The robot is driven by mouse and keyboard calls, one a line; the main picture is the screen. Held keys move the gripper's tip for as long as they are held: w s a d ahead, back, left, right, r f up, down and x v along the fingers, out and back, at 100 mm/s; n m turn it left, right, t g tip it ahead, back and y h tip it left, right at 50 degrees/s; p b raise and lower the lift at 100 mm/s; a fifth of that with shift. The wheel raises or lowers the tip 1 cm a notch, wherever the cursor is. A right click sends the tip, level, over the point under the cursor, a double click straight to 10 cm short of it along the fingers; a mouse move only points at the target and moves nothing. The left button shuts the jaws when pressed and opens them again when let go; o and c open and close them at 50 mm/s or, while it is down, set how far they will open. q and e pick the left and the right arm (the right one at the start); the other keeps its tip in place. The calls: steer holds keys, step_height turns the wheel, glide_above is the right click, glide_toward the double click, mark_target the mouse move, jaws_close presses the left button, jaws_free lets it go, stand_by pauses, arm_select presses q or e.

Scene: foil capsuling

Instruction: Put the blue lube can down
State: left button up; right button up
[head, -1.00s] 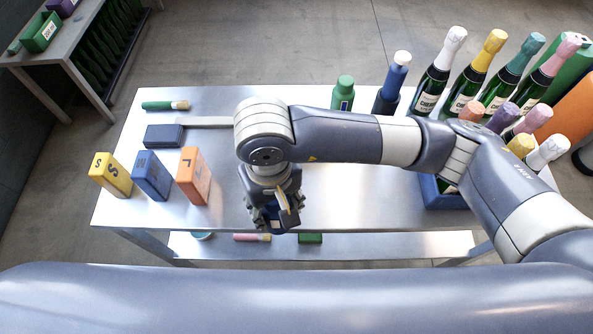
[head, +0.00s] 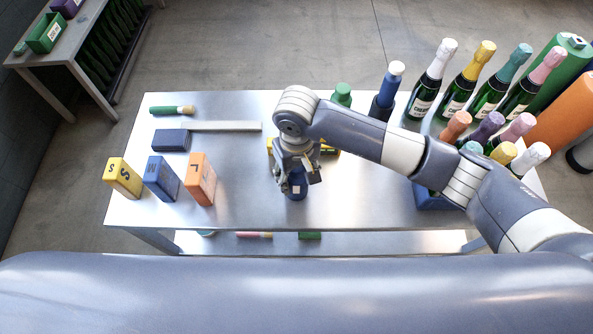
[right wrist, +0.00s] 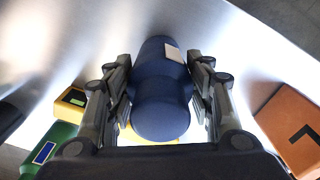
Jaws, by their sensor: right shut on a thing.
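The blue lube can (head: 296,189) is in my right gripper (head: 298,174), above or on the front middle of the metal table (head: 370,205). In the right wrist view the dark blue can (right wrist: 160,95) lies between the two fingers of the gripper (right wrist: 162,90), which are shut on its sides. A pale label shows near one end. I cannot tell whether the can's bottom touches the table. My left gripper is not in view.
Yellow (head: 122,178), blue (head: 160,178) and orange (head: 198,180) boxes stand at the left. A yellow object (head: 271,146) is partly hidden behind my gripper. A green can (head: 343,94) and several foil-topped bottles (head: 424,85) stand at the back and right. The table between boxes and gripper is clear.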

steer(key=shift+f, duration=0.15)
steer(key=o, duration=1.1)
steer(key=shift+r, duration=0.25)
steer(key=shift+w+r+b, duration=0.1)
steer(key=shift+r+b, duration=0.2)
steer(key=shift+r, duration=0.05)
step_height(320, 180, up, 11)
steer(key=b, duration=0.3)
steer(key=shift+r, duration=0.1)
